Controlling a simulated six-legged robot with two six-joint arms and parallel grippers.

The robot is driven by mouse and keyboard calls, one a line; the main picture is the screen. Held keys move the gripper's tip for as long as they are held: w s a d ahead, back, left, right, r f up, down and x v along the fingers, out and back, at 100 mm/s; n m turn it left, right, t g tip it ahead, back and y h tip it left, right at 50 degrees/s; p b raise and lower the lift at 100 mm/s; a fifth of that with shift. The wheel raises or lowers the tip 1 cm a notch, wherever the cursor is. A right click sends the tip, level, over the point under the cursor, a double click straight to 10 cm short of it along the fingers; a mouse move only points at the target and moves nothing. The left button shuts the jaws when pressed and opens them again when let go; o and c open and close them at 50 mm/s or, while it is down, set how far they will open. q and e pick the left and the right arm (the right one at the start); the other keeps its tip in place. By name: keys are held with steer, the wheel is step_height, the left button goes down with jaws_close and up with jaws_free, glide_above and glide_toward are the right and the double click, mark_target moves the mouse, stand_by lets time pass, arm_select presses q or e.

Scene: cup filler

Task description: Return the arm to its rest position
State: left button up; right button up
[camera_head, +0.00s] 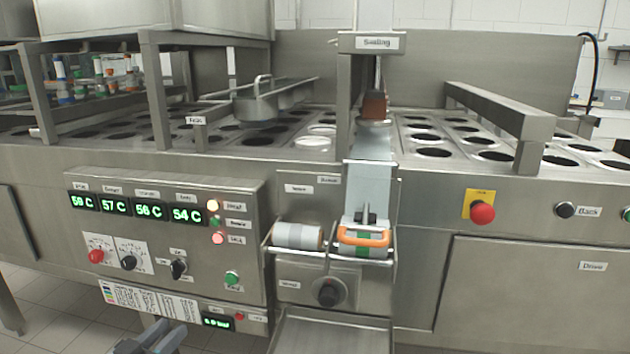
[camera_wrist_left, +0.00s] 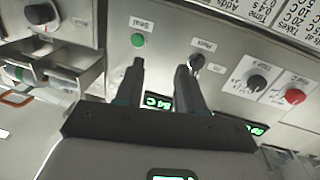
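My left gripper (camera_head: 155,335) shows at the bottom edge of the head view, in front of the lower part of the control panel. In the left wrist view its two dark fingers (camera_wrist_left: 158,65) stand apart with nothing between them. They point at the panel, near the green Seal button (camera_wrist_left: 138,40) and a black knob (camera_wrist_left: 196,61); I cannot tell the distance to the panel. The rest of the left arm is out of the head view. My right arm and gripper show in neither view.
The control panel (camera_head: 150,240) carries knobs, lamps and green displays. A red stop button (camera_head: 482,212) is farther right. Floor (camera_head: 60,325) shows at lower left.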

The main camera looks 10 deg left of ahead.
arm_select(q)
steer(key=s+d+f+n+g+h, duration=0.15)
steer(key=d+f+g, duration=0.25)
steer(key=d+f, duration=0.6)
steer(key=s+d+f+n+g, duration=0.1)
steer(key=s+d+f+g, duration=0.25)
steer(key=d+f, duration=0.65)
steer(key=s+d+f+n+g+y, duration=0.1)
steer(key=s+f+g, duration=0.4)
steer(key=s, duration=0.4)
steer(key=s+d+f+n+g+y, duration=0.1)
steer(key=s+f+g, duration=0.3)
steer(key=s+f, duration=0.4)
step_height(320, 180, up, 33)
steer(key=s+p, duration=0.1)
steer(key=p, duration=3.1)
steer(key=shift+s+d+m, duration=0.35)
steer(key=shift+d, duration=0.1)
